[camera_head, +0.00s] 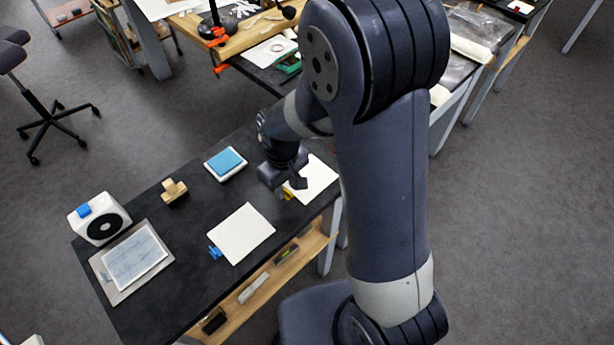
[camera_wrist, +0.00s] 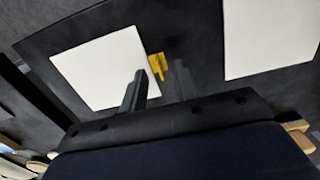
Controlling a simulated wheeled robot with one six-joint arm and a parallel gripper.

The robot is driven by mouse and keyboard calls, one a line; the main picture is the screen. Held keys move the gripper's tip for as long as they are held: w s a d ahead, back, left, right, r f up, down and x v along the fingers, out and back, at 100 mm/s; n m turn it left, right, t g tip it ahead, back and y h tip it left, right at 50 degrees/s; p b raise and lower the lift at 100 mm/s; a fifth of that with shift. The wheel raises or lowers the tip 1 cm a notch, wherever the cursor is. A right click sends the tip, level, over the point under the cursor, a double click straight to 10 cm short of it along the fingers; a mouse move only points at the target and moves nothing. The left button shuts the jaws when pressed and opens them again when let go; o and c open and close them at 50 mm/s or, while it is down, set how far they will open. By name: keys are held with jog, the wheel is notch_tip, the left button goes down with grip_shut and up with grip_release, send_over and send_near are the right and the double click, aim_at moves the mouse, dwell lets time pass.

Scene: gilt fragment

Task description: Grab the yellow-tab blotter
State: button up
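The yellow-tab blotter is a white sheet (camera_head: 319,176) on the dark table, partly hidden behind my arm and gripper. Its yellow tab (camera_head: 288,194) shows at the sheet's left edge. In the wrist view the same sheet (camera_wrist: 98,66) lies at the left, with the yellow tab (camera_wrist: 157,66) sticking out from its right edge. My gripper (camera_head: 297,183) is over the tab side of the sheet. In the wrist view its fingers (camera_wrist: 161,80) are apart, with the tab seen beyond and between them. Nothing is held. The height above the tab is hard to tell.
A similar white blotter (camera_head: 242,233) with a blue tab (camera_head: 214,252) lies to the left. A blue pad (camera_head: 225,163), wooden block (camera_head: 174,191), white device (camera_head: 101,220) and grey tray (camera_head: 132,262) stand on the same table. Another bench (camera_head: 260,70) stands behind.

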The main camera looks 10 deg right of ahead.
jog(key=shift+f, duration=0.4)
grip_shut()
